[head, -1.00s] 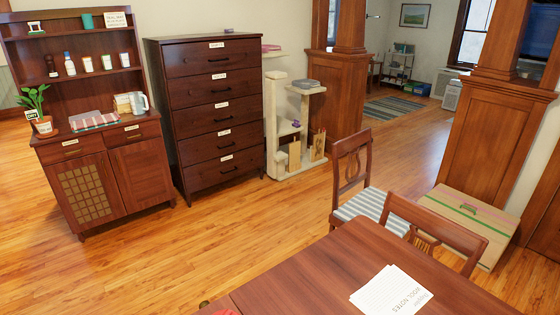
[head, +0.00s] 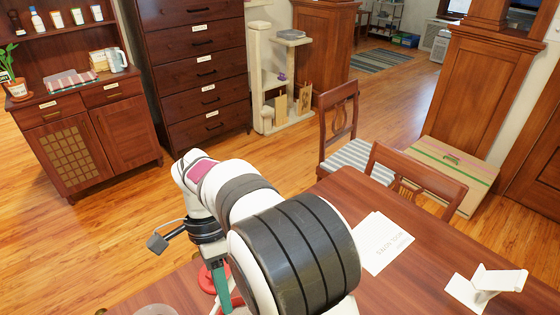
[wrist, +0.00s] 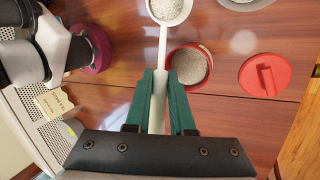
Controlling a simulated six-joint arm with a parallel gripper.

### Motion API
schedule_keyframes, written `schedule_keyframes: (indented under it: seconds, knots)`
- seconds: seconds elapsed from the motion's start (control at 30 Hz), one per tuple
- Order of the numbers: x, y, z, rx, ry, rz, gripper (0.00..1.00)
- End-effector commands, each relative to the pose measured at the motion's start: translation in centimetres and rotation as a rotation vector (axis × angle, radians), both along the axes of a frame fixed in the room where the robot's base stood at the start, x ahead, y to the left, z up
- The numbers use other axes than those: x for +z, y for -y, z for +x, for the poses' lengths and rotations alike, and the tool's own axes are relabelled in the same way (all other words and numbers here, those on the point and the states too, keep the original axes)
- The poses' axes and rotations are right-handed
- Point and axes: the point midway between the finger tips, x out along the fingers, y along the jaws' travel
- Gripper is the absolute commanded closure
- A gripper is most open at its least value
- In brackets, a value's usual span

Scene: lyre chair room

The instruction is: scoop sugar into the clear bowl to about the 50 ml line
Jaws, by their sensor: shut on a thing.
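My gripper (wrist: 163,80), with green fingers, is shut on the handle of a white scoop (wrist: 163,45) in the wrist view. The scoop's cup, at the top edge, holds pale granules that look like sugar. A red tub (wrist: 174,56) with pale granules inside stands just right of the handle. A round bowl (wrist: 262,4) with pale contents is cut off at the top; it may be the clear bowl, and its measuring lines cannot be read. In the head view one green finger of my gripper (head: 220,287) shows beside something red, and a clear rim (head: 155,310) shows at the bottom edge.
A red lid (wrist: 262,88) with a handle lies on the table right of the tub. A maroon round object (wrist: 104,48) is at left. In the head view, papers (head: 378,245) and a white stand (head: 487,288) are on the table, with chairs (head: 340,140) behind it.

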Motion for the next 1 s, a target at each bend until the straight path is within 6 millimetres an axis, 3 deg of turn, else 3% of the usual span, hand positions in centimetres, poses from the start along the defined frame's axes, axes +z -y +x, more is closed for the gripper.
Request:
schedule_keyframes:
  seconds: [0.13,0.3,0.4,0.5,0.57,0.67,0.87,1.0]
  knots:
    - [3.2,7.4,4.0,0.369,0.005,0.000,1.00]
    - [7.3,16.4,6.7,0.764,0.005,-0.002,1.00]
    - [9.0,19.9,7.2,0.903,0.003,-0.003,1.00]
    - [10.0,21.9,7.4,0.982,0.002,-0.001,1.00]
    - [10.2,22.2,7.3,0.998,0.001,0.003,1.00]
    - [9.2,21.1,6.8,0.948,0.013,0.025,1.00]
    - [4.6,15.4,3.1,0.581,0.092,0.101,1.00]
    - [1.2,11.4,-1.0,0.218,0.184,0.134,1.00]
